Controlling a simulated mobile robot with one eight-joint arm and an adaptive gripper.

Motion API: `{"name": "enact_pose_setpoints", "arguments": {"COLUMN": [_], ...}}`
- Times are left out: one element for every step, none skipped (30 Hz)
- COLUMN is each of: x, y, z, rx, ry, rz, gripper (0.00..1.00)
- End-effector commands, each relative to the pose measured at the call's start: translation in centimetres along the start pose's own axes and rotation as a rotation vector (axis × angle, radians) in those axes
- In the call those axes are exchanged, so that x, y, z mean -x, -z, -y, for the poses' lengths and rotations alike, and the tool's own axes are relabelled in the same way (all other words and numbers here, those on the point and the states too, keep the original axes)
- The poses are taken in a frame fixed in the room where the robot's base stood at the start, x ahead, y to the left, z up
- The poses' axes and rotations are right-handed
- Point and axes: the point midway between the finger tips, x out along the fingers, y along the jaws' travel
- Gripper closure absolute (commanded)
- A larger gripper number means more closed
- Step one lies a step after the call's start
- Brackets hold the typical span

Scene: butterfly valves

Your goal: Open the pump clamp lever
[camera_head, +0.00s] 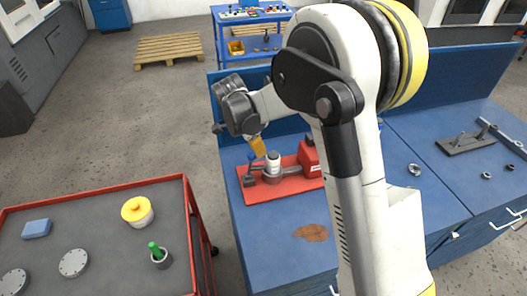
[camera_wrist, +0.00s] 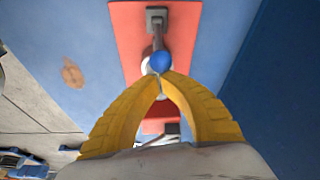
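The pump (camera_head: 273,165) stands on a red base plate (camera_head: 285,186) on the blue workbench, with a grey body and a red block at its right. Its lever ends in a blue knob (camera_head: 251,156), which also shows in the wrist view (camera_wrist: 160,61). In the wrist view the lever's grey shaft (camera_wrist: 158,36) runs away from the knob towards a dark bracket. My gripper (camera_wrist: 162,75) points down with its yellow fingertips together, right beside the blue knob. I cannot tell whether they touch it. In the head view my gripper (camera_head: 257,150) is above the pump's left end. The fingers hide part of the pump.
A red-rimmed cart (camera_head: 100,250) at left holds a yellow-lidded pot (camera_head: 137,211), a green-handled item (camera_head: 157,252), discs and a blue block. Metal parts (camera_head: 465,143) lie on the bench at right. A brown stain (camera_head: 311,233) marks clear bench in front.

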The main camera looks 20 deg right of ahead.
Motion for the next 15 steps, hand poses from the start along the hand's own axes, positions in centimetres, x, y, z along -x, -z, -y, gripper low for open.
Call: {"name": "enact_pose_setpoints", "arguments": {"x": [0.3, 0.4, 0.6, 0.8, 1.0, 1.1, 1.2, 1.4, 1.5, 1.6, 1.7, 1.8, 1.9, 1.9, 2.0], "y": [-0.4, -0.7, -1.0, -1.3, -1.6, -1.9, -2.1, -2.4, -2.7, -3.0, -3.2, -3.5, -3.7, -3.9, -4.2], "z": [0.1, 0.1, 0.2, 0.3, 0.3, 0.4, 0.5, 0.5, 0.6, 0.6, 0.7, 0.7, 0.8, 0.8, 0.9], "rx": [0.002, 0.002, 0.002, 0.002, 0.002, 0.002, 0.002, 0.002, 0.002, 0.001, 0.001, 0.002, 0.002, 0.001, 0.001], "ry": [0.0, 0.0, 0.0, 0.001, 0.001, 0.0, 0.0, 0.0, 0.0, 0.0, 0.0, 0.0, -0.001, -0.001, -0.001], "rz": [0.0, 0.001, 0.001, 0.001, 0.001, 0.001, 0.001, 0.001, 0.001, 0.001, 0.001, 0.001, 0.001, 0.001, 0.001], "gripper": [1.0, 1.0, 1.0, 1.0, 1.0, 1.0, 1.0, 1.0, 1.0, 1.0, 1.0, 1.0, 1.0, 1.0, 1.0]}}
